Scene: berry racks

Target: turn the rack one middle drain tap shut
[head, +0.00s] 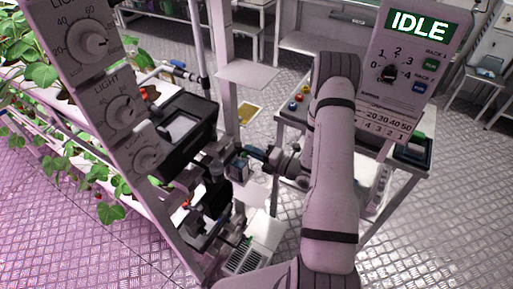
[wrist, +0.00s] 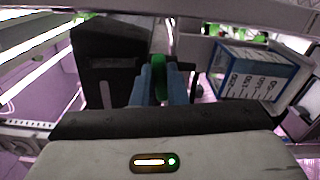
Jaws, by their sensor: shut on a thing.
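My gripper (head: 256,153) reaches left from the arm to the side of rack one, below the black box. In the wrist view, the blue fingers of my gripper (wrist: 160,84) are shut on a narrow green handle (wrist: 159,68), which looks like the drain tap's handle. The handle stands upright between the fingertips, and its lower part is hidden by them. In the head view the tap cannot be made out clearly among the dark fittings around the fingertips.
A white post with light dials (head: 95,45) and a black box (head: 182,130) stand close left of my gripper. A blue-and-white marked container (wrist: 258,75) is right of the fingers. A control panel reading IDLE (head: 410,70) stands right of my arm. Plants fill the left.

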